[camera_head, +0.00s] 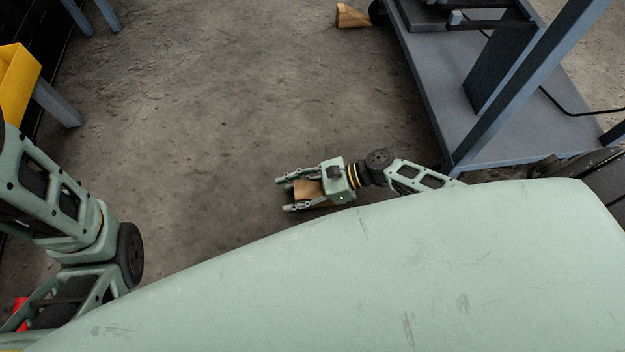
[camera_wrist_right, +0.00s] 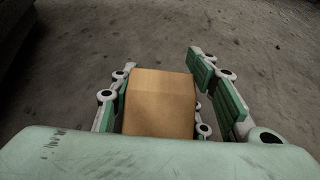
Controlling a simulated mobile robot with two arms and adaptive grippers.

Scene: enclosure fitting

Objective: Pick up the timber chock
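A timber chock (camera_head: 309,190), a tan wooden block, sits between the fingers of my right gripper (camera_head: 287,193) low over the floor. In the right wrist view, the chock (camera_wrist_right: 160,103) fills the space near the palm of my right gripper (camera_wrist_right: 160,75). The left-hand finger lies close along its side, and a clear gap shows between it and the right-hand finger. The gripper is open around it. Whether the chock touches the floor is hidden. A second wooden chock (camera_head: 352,16) is on the floor by a wheel at the top. My left gripper is out of view.
A blue-grey wheeled cart (camera_head: 440,85) stands at the right, its frame post close to my right arm. A yellow bin (camera_head: 15,82) on a blue-grey stand is at the far left. The concrete floor (camera_head: 220,90) between them is clear. My pale green body fills the bottom.

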